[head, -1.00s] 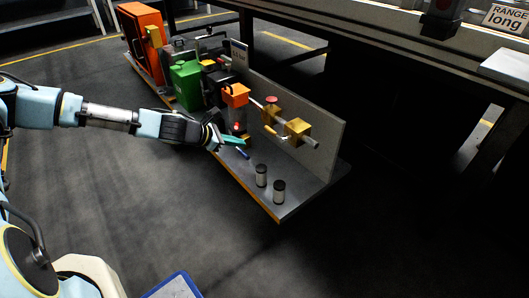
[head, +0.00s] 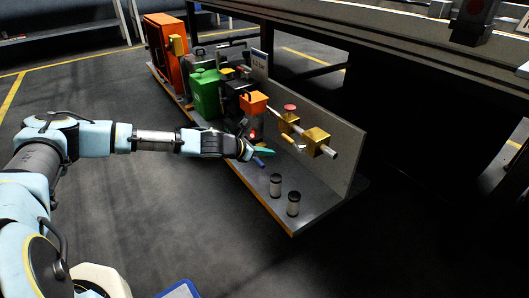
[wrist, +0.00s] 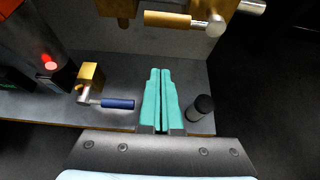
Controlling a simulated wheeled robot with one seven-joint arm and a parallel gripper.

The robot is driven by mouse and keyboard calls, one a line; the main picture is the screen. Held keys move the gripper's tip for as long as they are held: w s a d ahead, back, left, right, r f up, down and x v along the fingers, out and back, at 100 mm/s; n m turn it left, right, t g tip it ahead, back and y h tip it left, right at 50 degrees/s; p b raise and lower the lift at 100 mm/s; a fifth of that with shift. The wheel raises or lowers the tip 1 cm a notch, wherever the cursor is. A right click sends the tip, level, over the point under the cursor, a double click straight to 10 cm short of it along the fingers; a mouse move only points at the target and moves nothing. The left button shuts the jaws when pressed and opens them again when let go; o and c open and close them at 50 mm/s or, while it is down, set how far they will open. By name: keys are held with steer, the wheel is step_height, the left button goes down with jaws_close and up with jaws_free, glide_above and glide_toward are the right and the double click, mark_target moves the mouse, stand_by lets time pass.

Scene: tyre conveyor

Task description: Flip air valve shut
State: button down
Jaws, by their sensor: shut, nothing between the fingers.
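Two small valves show, and I cannot tell for sure which is the air valve. One is a brass block (wrist: 91,76) with a blue lever (wrist: 118,104) lying sideways, low on the bench shelf. The blue lever also shows in the head view (head: 258,162). The other is brass fittings (head: 316,142) on a grey pipe along the back panel, with a yellow handle (wrist: 167,19) in the wrist view. My gripper (wrist: 162,72) has its teal fingers shut and empty, just right of the blue lever's end and below the yellow handle. It shows teal in the head view (head: 264,152).
Two dark-capped cylinders (head: 276,185) (head: 293,204) stand near the shelf's front end; one is close right of my fingers in the wrist view (wrist: 201,107). A red light (wrist: 50,65) glows on a unit to the left. A green box (head: 204,93) and orange cabinet (head: 165,47) stand farther back.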

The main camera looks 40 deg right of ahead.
steer(key=shift+s+d+r+b, duration=0.15)
steer(key=shift+d+b, duration=0.15)
steer(key=shift+d, duration=0.7)
steer(key=shift+w+d+r+b, duration=0.15)
steer(key=shift+d+b, duration=0.2)
steer(key=shift+d, duration=0.6)
steer(key=shift+s+d+r+b, duration=0.15)
steer(key=shift+d+b, duration=0.15)
steer(key=shift+d, duration=0.7)
steer(key=shift+r, duration=0.25)
